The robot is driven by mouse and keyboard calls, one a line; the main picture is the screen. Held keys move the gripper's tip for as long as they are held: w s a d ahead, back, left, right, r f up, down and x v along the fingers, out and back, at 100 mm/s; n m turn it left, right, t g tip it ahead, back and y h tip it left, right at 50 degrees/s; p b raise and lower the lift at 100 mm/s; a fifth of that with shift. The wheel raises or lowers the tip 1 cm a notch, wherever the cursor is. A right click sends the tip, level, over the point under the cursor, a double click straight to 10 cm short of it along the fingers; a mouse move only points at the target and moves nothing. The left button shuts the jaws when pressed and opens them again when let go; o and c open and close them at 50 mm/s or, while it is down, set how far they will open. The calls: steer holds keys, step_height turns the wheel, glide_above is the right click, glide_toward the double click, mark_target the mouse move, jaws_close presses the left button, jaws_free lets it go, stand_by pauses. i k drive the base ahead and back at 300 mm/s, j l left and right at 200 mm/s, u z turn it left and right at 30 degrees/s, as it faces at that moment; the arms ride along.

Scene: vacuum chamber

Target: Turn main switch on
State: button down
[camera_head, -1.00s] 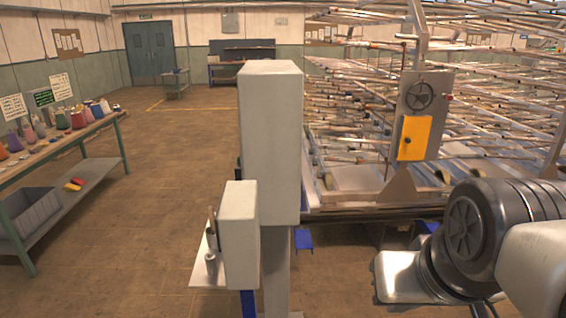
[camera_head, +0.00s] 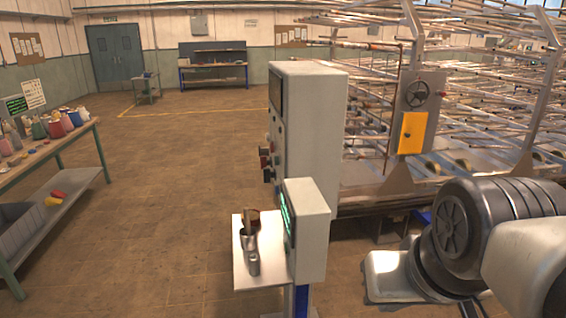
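A tall grey control cabinet (camera_head: 318,140) stands near the middle of the head view. Its left face is seen at a steep angle, with a dark screen at the top and dark and red knobs or switches (camera_head: 267,162) along its edge. I cannot tell which of them is the main switch or how it is set. My arm's dark joint and pale links reach in at the lower right. My gripper itself is not visible.
A smaller grey box (camera_head: 307,228) with a lit green display stands in front of the cabinet, beside a white shelf (camera_head: 262,278) holding metal cups. A metal rack machine (camera_head: 470,130) with a yellow box (camera_head: 411,132) fills the right. A workbench (camera_head: 70,145) stands left; open floor (camera_head: 170,200) lies between.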

mark_target(264, 162)
steer(key=i+j, duration=0.1)
steer(key=j, duration=0.5)
steer(key=i+j+z, duration=0.1)
steer(key=j, duration=0.45)
steer(key=i+j, duration=0.1)
steer(key=j, duration=0.5)
steer(key=i+j+z, duration=0.15)
steer(key=j, duration=0.4)
steer(key=j+z, duration=0.1)
steer(key=j, duration=0.45)
steer(key=i+j+z, duration=0.1)
steer(key=i+j, duration=0.15)
steer(key=i+j+z, duration=0.15)
steer(key=j, duration=0.25)
steer(key=i+j+z, duration=0.1)
steer(key=i+j, duration=0.2)
steer(key=i+j+z, duration=0.15)
steer(key=i+j, duration=0.3)
steer(key=i, duration=0.1)
